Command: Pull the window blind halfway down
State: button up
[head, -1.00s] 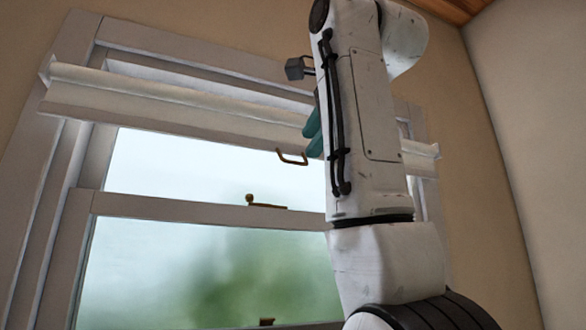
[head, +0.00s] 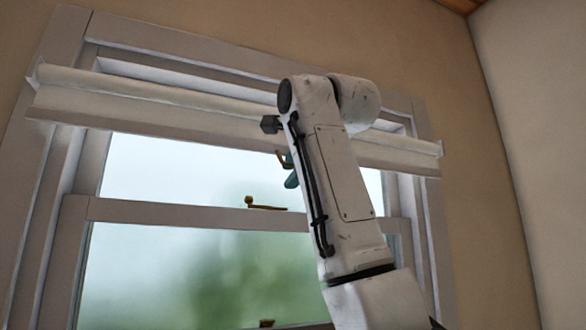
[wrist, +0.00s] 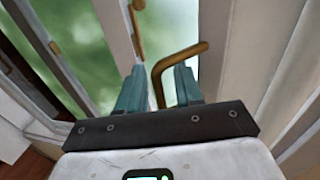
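The window blind (head: 150,109) is a pale roller blind, rolled up near the top of the window, with only a short strip hanging. Its brass, hook-shaped pull handle (head: 280,158) is at the lower edge and is partly hidden by my arm in the head view. In the wrist view the handle (wrist: 182,56) bends around the right fingertip, and its end reaches down between the two fingers. My gripper (wrist: 160,67) has teal fingers spread apart. It is open at the handle, and I cannot tell whether either finger touches it.
The white window frame (head: 165,211) has a brass latch (head: 265,205) on its middle rail and another brass piece (head: 266,323) lower down. A bare wall (head: 540,150) stands to the right.

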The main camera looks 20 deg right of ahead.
jog(key=shift+c, duration=0.5)
grip_shut()
